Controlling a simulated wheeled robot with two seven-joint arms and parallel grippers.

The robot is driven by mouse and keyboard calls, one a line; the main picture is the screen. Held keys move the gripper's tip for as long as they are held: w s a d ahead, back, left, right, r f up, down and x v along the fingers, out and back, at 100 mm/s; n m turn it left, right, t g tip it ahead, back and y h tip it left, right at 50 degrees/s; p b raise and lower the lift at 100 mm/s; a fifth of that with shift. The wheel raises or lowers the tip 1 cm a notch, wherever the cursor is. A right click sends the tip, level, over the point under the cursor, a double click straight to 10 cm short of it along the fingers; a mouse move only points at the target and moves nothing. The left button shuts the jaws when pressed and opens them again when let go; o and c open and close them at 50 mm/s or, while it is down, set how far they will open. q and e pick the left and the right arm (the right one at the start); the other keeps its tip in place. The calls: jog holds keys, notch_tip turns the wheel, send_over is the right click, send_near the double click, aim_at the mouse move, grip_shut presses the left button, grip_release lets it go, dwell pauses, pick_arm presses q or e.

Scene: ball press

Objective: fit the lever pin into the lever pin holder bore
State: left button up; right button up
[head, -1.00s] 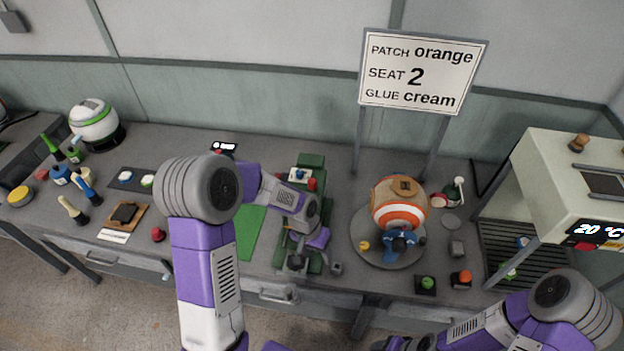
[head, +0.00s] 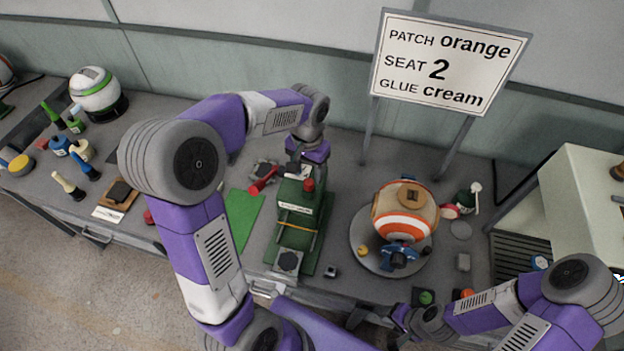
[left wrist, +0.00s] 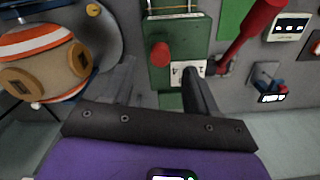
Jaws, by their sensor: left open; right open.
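A red-handled lever (head: 264,180) lies at the back left of the green press (head: 297,215). In the left wrist view the red lever (left wrist: 255,35) slants down to a dark end close beside one finger; I cannot tell whether they touch. My left gripper (head: 300,168) is open at the rear end of the press. The left wrist view shows its fingers (left wrist: 165,90) spread near the press's red knob (left wrist: 160,53) and white label (left wrist: 188,73). The lever pin and holder bore cannot be made out. My right gripper (head: 394,325) is open, low at the front, partly cropped.
A striped ball (head: 405,210) sits on a round grey turntable (head: 358,247) right of the press. A green mat (head: 240,213) lies left of the press. A sign (head: 445,62) stands behind. Bottles and brushes crowd the left; a cream machine (head: 590,200) stands at right.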

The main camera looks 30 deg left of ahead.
aim_at(309, 181)
pick_arm(q)
notch_tip(309, 181, down, 6)
jog(key=shift+w+r, duration=0.15)
jog(key=shift+r, duration=0.1)
grip_shut()
dwell(0.3)
